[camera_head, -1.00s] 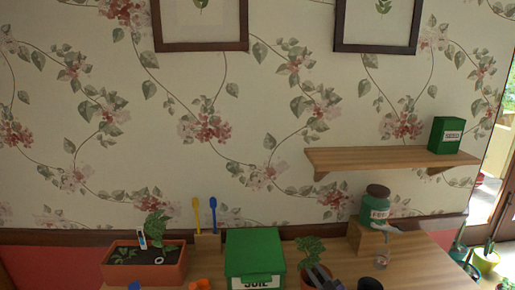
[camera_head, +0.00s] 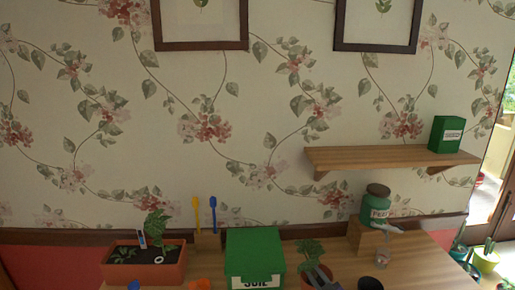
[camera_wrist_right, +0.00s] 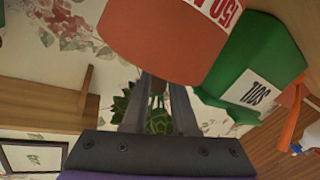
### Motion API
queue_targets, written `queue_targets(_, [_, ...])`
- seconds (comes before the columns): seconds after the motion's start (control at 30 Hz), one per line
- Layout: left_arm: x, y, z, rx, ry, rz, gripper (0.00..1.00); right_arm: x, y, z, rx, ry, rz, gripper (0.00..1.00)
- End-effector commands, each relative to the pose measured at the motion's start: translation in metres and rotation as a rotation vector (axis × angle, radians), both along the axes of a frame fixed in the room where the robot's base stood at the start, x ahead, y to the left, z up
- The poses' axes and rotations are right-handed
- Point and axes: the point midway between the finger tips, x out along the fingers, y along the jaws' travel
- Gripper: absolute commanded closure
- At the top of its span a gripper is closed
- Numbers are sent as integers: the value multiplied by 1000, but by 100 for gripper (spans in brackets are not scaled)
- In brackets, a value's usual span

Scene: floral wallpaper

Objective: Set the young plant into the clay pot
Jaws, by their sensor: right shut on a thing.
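The young plant (camera_head: 309,250) shows as a tuft of green leaves right of the soil box in the head view. In the right wrist view its leaves (camera_wrist_right: 158,120) lie between and beside the fingers. My right gripper (camera_head: 321,274) is shut on the young plant; the wrist view shows its two dark fingers (camera_wrist_right: 158,85) from close up. The clay pot (camera_wrist_right: 150,35), reddish-brown with a white label and red print, fills the top of the wrist view. Its rim overlaps the fingertips. The plant's lower end is hidden, so I cannot tell how deep it sits. My left gripper is out of view.
A green soil box (camera_head: 254,255) stands close left of the plant. A planter (camera_head: 172,272) with plants is further left. A dark cup (camera_head: 370,284) stands right, near a wooden block (camera_head: 364,240) with a green jar (camera_head: 375,207). A wall shelf (camera_head: 390,159) is above.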

Motion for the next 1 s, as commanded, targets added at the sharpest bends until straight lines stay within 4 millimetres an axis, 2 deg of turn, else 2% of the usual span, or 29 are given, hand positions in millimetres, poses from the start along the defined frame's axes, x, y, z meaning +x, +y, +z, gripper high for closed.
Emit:
queue_targets(0.97, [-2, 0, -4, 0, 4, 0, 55, 0, 0, -11, 0, 0, 0, 100])
queue_targets(1.0, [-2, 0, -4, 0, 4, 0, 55, 0, 0, -11, 0, 0, 0, 67])
